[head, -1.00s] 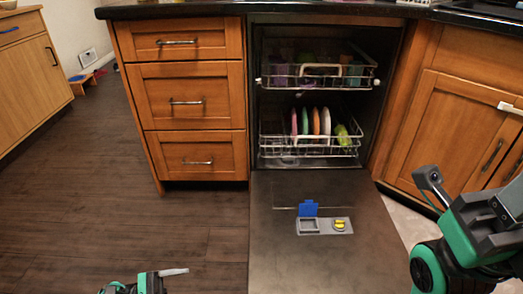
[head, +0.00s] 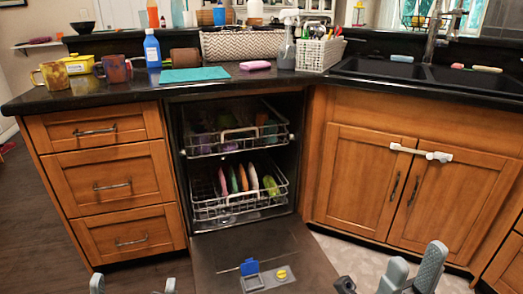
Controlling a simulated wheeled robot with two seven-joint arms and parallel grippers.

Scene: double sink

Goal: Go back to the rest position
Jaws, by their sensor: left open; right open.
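My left gripper (head: 134,286) shows at the bottom edge, left of the open dishwasher door. Its two grey fingertips stand apart with nothing between them. My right gripper (head: 390,272) shows at the bottom edge, right of the door, in front of the sink cabinet. Its grey fingers are apart and I see nothing held. Most of both grippers and both arms is below the picture.
The dishwasher door (head: 262,262) is folded down between my grippers. The upper rack (head: 238,142) and lower rack (head: 240,203) hold dishes. The black counter (head: 120,93) carries mugs, bottles and a basket. A double sink (head: 430,78) is at right. Floor shows at left.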

